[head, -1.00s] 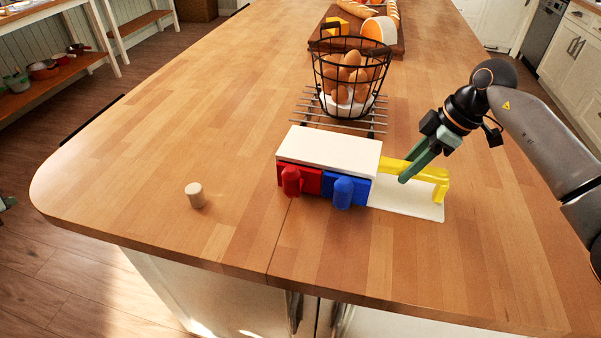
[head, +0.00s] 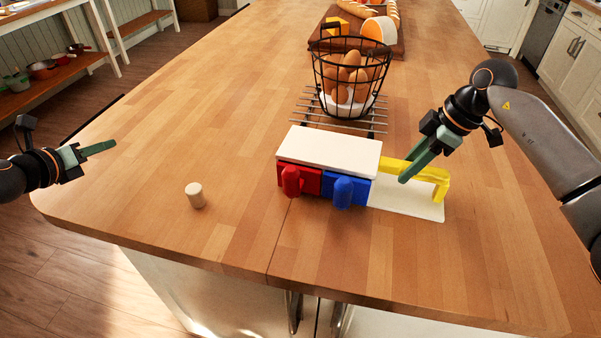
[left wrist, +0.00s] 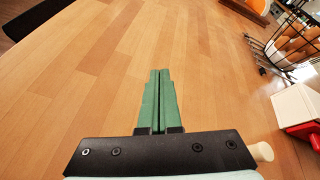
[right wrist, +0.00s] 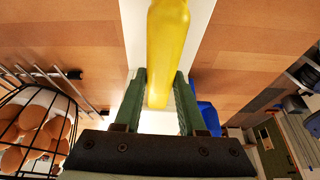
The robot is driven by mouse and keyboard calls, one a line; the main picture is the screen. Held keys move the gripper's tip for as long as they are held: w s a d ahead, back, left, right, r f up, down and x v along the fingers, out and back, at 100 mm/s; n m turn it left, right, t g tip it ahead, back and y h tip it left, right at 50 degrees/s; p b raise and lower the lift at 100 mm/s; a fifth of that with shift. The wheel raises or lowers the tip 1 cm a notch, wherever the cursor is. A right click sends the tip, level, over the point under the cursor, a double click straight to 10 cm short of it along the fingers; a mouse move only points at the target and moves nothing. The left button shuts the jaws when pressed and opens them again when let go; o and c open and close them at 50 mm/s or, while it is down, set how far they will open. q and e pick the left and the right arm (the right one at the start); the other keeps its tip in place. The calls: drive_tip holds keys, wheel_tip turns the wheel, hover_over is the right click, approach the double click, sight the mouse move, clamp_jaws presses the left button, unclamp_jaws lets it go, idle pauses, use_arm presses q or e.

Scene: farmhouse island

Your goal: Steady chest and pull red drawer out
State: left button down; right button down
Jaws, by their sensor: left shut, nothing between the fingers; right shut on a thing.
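The small chest (head: 330,152) has a white top and stands on the island. Its front has a red drawer (head: 305,182) on the left and a blue drawer (head: 352,188) on the right, each with a knob; both look closed. A yellow bar (head: 425,171) extends from the chest's right side over a white base plate (head: 405,202). My right gripper (head: 404,180) is shut on the yellow bar, which also shows between its fingers in the right wrist view (right wrist: 165,60). My left gripper (head: 114,144) is shut and empty, over the island's left edge, well away from the chest; its fingers show together in the left wrist view (left wrist: 158,75).
A wooden cylinder (head: 195,195) stands left of the chest, between it and my left gripper. A wire basket of eggs (head: 350,75) sits on a rack (head: 300,112) behind the chest. A board with bread and cheese (head: 400,48) is farther back. The left countertop is mostly clear.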

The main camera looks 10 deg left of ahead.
use_arm(q)
drive_tip(key=w+d+m+h, duration=0.3)
drive_tip(key=w+d+h, duration=0.15)
drive_tip(key=d, duration=0.45)
drive_tip(key=m+g+h, duration=0.5)
drive_tip(key=m+g, duration=0.7)
drive_tip(key=m, duration=0.1)
approach(296, 159)
drive_tip(key=s+d+r+m+g+y, duration=0.1)
drive_tip(key=d+r+y, duration=0.3)
drive_tip(key=d+y, duration=0.3)
drive_tip(key=shift+d+r+y, duration=0.15)
drive_tip(key=shift+d+y, duration=0.25)
drive_tip(key=shift+y, duration=0.65)
drive_tip(key=shift+s, duration=0.1)
drive_tip(key=shift+f, duration=4.5)
drive_tip(key=shift+s, duration=0.2)
